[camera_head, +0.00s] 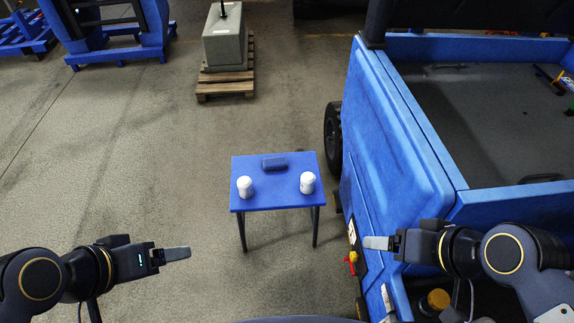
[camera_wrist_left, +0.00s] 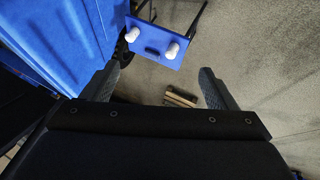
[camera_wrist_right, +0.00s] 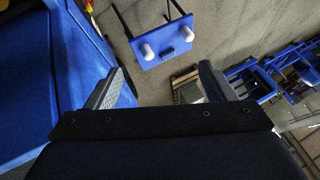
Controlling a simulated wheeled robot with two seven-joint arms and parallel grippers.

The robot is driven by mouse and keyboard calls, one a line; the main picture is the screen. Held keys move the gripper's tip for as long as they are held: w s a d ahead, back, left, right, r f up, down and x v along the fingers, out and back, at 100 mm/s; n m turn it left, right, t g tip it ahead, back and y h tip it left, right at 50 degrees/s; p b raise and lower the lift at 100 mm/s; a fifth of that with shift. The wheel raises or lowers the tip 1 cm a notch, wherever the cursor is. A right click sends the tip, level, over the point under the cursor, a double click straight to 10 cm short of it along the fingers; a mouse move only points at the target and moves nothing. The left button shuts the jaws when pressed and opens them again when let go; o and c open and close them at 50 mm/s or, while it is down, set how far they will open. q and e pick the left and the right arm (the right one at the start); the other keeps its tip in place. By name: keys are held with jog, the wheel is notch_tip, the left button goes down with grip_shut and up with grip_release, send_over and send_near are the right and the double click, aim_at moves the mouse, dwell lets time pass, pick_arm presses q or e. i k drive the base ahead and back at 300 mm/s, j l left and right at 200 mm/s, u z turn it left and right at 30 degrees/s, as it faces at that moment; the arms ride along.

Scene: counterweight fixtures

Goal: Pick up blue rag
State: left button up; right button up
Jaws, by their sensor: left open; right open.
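A dark blue folded rag (camera_head: 275,163) lies on the small blue table (camera_head: 272,202), near its far edge. The rag also shows as a small dark shape in the left wrist view (camera_wrist_left: 152,51) and in the right wrist view (camera_wrist_right: 167,52). My left gripper (camera_head: 188,253) is open and empty, in front of the table and to its left. My right gripper (camera_head: 366,242) is open and empty, in front of the table and to its right, beside the blue vehicle. Both are well apart from the rag.
Two white containers (camera_head: 245,187) (camera_head: 308,182) stand on the table, nearer its left and right edges. A blue vehicle (camera_head: 400,150) stands close on the right. A grey block (camera_head: 224,40) sits on a wooden pallet (camera_head: 226,88) behind. The floor left of the table is clear.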

aim_at(280, 163)
jog(key=z, duration=3.85)
jog(key=u, duration=3.8)
jog(key=j+z, duration=0.1)
jog(key=z, duration=0.3)
jog(key=i+j+z, duration=0.1)
jog(key=z, duration=0.3)
jog(key=j+z, duration=0.1)
jog(key=z, duration=0.35)
jog(key=j+z, duration=0.15)
jog(key=z, duration=0.25)
jog(key=j+z, duration=0.25)
jog(key=j, duration=0.25)
jog(key=j+z, duration=0.2)
jog(key=j, duration=0.35)
jog(key=k+j+z, duration=0.25)
jog(key=j, duration=0.2)
jog(key=i+j, duration=0.05)
jog(key=i, duration=0.05)
